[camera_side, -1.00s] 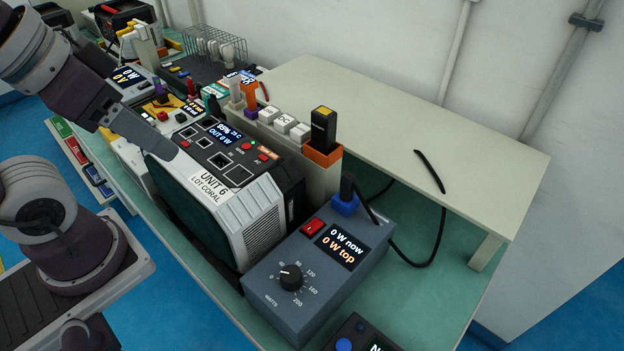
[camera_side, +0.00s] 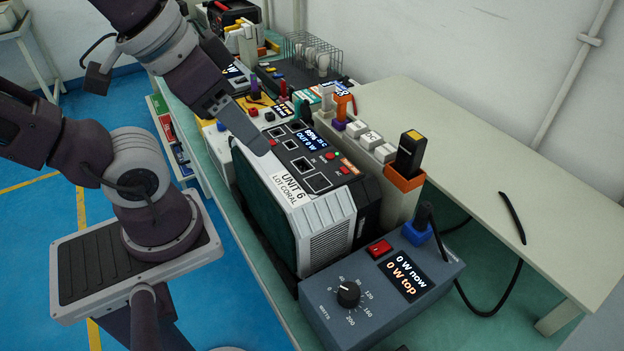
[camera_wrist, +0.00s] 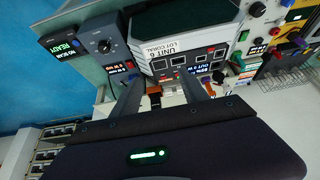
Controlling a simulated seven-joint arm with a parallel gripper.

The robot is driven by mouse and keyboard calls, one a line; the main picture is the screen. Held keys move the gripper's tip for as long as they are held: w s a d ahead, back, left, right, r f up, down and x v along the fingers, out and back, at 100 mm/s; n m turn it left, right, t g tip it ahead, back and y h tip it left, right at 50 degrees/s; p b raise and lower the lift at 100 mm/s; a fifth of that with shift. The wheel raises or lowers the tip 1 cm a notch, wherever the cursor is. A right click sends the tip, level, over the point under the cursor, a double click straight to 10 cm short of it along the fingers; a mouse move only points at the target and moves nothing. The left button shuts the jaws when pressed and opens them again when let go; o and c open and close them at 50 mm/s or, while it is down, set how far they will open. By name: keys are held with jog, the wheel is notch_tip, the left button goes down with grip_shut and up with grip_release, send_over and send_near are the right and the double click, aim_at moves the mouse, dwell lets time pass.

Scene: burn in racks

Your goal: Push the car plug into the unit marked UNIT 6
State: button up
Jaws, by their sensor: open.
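UNIT 6 (camera_side: 312,220) is a grey and black box with a white label, a lit display and several square sockets on top. It also shows in the wrist view (camera_wrist: 170,50). A black plug-like piece with a yellow top (camera_side: 410,153) stands upright in an orange holder (camera_side: 404,181) at the near end of a pale rack. Another black plug with a cable (camera_side: 424,214) stands in a blue holder on the meter box. I cannot tell which is the car plug. My gripper (camera_wrist: 158,88) is open and empty, its fingers either side of the orange holder in the wrist view, apparently above it.
A blue-grey meter box (camera_side: 335,307) with a dial and red switch stands right of UNIT 6. The pale rack (camera_side: 398,205) runs behind the unit. A raised pale shelf (camera_side: 470,150) is mostly clear. Other units crowd the bench's far end.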

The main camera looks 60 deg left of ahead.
jog(key=w+d+r+m+g, duration=0.25)
jog(key=w+r+m, duration=0.35)
jog(key=w+r, duration=0.35)
jog(key=m+g, duration=0.3)
jog(key=m, duration=0.9)
send_over(429, 206)
notch_tip(429, 206, down, 5)
notch_tip(429, 206, down, 24)
jog(key=shift+r, duration=0.1)
grip_shut()
